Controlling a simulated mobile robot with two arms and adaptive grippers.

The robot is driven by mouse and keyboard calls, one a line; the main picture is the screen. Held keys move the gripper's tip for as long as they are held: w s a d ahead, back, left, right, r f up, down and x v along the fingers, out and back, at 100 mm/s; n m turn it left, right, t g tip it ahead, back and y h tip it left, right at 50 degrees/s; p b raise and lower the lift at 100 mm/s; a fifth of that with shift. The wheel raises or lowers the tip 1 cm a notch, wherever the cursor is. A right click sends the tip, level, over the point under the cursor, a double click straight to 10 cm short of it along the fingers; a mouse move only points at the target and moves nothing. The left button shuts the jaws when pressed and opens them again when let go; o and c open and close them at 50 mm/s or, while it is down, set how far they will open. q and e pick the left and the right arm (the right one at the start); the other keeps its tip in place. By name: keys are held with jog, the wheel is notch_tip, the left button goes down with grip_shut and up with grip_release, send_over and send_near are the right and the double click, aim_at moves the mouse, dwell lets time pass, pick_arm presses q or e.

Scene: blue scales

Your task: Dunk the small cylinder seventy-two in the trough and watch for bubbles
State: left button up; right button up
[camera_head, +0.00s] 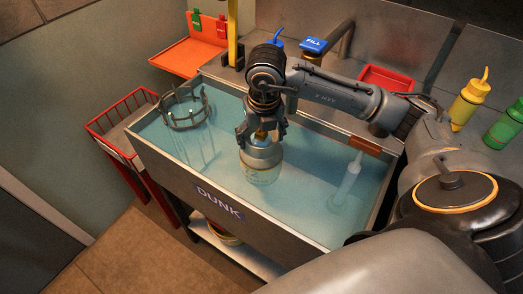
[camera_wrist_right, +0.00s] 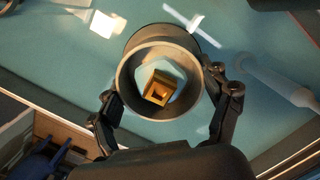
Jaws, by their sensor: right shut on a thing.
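The small cylinder (camera_head: 261,168), pale with a grey collar and a brass valve on top, is upright over the left-middle of the water-filled trough (camera_head: 199,179). Its lower part looks pale and blurred, as if under the water. I cannot read its number or make out bubbles. My right gripper (camera_head: 260,143) points down and is shut around the cylinder's collar. In the right wrist view the round collar (camera_wrist_right: 125,75) sits between the two fingers, with the square brass valve (camera_wrist_right: 158,89) inside it. My left gripper is not in view.
A wire ring basket (camera_head: 184,122) stands at the trough's left end. A clear tube with an orange bar (camera_head: 364,145) is at the right end. A red wire rack (camera_head: 117,137) is outside left. A red tray (camera_head: 387,79) and yellow bottle (camera_head: 467,103) are behind.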

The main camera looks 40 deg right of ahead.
jog(key=shift+r+p, duration=1.35)
jog(key=shift+r, duration=1)
notch_tip(320, 180, up, 12)
jog(key=p, duration=0.8)
jog(key=shift+r, duration=0.15)
